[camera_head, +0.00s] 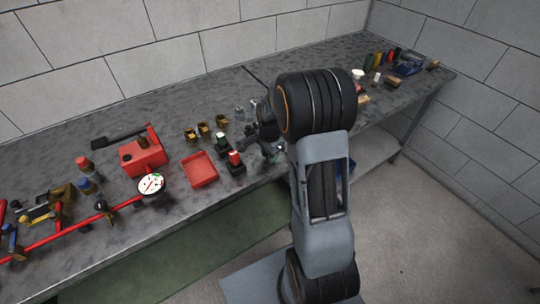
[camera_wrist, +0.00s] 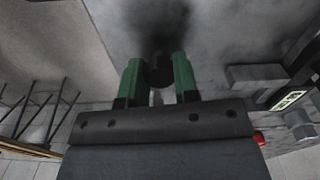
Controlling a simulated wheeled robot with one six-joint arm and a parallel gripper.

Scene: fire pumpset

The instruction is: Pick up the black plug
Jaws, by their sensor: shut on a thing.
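The black plug (camera_wrist: 159,72) shows in the wrist view as a dark round piece between the two green fingers of my gripper (camera_wrist: 156,78). The fingers touch it on both sides, and my gripper is shut on it. A dark shadow lies on the grey surface beyond it. I cannot tell whether the plug is clear of that surface. In the head view my arm covers most of the gripper over the middle of the bench, and I cannot make out the plug there.
The grey bench (camera_head: 300,60) runs along the wall. Left of my arm are an open red tray (camera_head: 201,170), a red box (camera_head: 143,156), a round gauge (camera_head: 151,184), red piping (camera_head: 70,233) and several brass fittings (camera_head: 204,129). Small coloured items (camera_head: 379,58) stand at the far right end.

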